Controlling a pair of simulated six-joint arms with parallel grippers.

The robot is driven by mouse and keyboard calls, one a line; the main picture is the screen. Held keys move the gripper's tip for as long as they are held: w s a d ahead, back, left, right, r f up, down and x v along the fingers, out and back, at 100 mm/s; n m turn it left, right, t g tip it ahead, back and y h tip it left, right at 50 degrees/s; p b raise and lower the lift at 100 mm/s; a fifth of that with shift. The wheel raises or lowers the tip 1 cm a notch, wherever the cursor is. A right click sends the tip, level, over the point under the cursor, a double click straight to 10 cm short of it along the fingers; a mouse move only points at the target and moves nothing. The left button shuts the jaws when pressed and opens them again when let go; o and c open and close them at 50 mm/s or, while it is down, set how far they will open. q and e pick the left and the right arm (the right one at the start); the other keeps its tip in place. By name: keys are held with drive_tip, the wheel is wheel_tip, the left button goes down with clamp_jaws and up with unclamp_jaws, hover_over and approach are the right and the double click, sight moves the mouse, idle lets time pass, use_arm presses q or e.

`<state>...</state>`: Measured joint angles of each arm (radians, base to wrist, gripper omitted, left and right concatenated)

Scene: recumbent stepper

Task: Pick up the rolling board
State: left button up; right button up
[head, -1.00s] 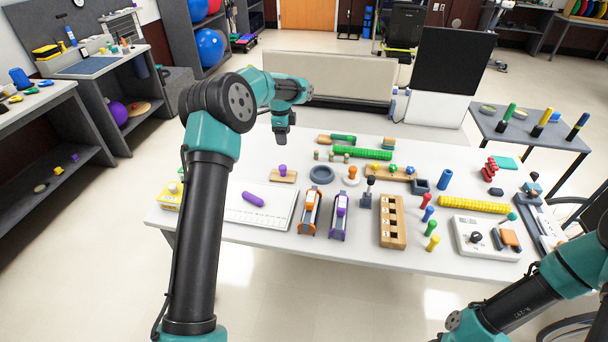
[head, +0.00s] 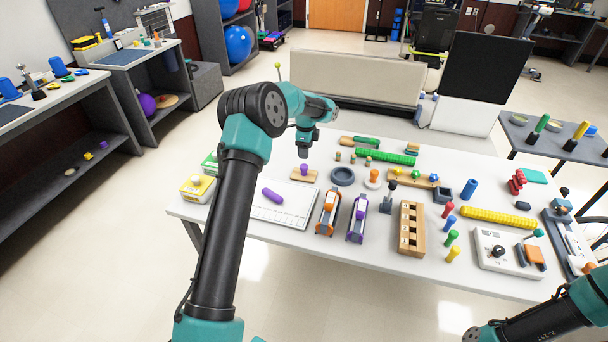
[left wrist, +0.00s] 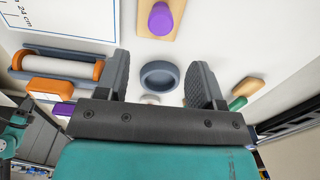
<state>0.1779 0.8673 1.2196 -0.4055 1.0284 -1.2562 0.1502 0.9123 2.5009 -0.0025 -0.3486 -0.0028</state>
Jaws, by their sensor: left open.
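I cannot tell for sure which piece is the rolling board; a small wooden board with a purple knob (head: 304,174) lies flat on the white table, and a longer wooden board with coloured balls (head: 410,179) lies to its right. The knobbed board also shows at the top of the left wrist view (left wrist: 172,20). My left gripper (head: 304,152) is above the table just behind the knobbed board, pointing down. In the left wrist view its open fingers (left wrist: 160,85) are apart and empty, with a grey ring (left wrist: 160,77) below between them. My right gripper is out of frame; only its arm shows.
An orange roller frame (head: 328,210) and a purple one (head: 357,216) stand near the front edge. A wooden box with holes (head: 411,228) and a joystick-like piece (head: 389,196) are to the right.

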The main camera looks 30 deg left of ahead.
sight(304, 165)
use_arm(q)
drive_tip(key=shift+f, duration=2.35)
drive_tip(key=shift+s+a+f, duration=0.1)
drive_tip(key=shift+a+f, duration=0.05)
drive_tip(key=shift+f, duration=1.15)
drive_tip(key=shift+a+f, duration=0.15)
drive_tip(key=shift+f, duration=1.15)
drive_tip(key=c, duration=1)
